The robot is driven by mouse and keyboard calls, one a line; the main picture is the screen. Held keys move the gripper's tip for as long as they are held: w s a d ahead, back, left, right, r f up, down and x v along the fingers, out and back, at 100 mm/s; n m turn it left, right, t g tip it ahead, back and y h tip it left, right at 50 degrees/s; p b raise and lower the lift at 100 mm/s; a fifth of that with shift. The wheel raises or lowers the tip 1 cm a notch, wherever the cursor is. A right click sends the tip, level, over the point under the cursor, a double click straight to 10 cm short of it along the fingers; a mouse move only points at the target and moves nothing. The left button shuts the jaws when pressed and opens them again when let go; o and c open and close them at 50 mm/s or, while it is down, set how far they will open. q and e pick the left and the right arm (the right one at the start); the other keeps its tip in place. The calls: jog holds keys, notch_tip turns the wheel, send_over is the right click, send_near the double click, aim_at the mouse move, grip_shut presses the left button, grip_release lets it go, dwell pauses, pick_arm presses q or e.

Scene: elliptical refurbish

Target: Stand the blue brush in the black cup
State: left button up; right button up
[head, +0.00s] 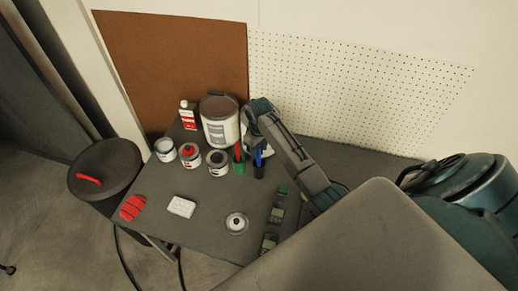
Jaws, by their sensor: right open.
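The blue brush (258,157) stands upright in the black cup (259,173) near the middle of the table, with its blue part showing above the rim. My right gripper (255,144) is just above the brush, reaching down from the wrist. It is open; the small view does not show whether its fingers touch the brush. A green cup (239,169) with a red brush (238,151) in it stands close to the left of the black cup. My left gripper is not in view.
A large paint can (220,128), several small cans and a red-and-white bottle (188,115) stand behind and left. A white block (181,206), a red ribbed object (132,207) and a round lidded item (236,223) lie in front. Pegboard (350,95) rises behind the table.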

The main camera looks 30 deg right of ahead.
notch_tip(320, 180, up, 8)
jog(key=b, duration=0.2)
jog(key=shift+r+b, duration=0.1)
jog(key=shift+b, duration=0.25)
jog(key=shift+r+p, duration=0.35)
jog(key=shift+r, duration=0.95)
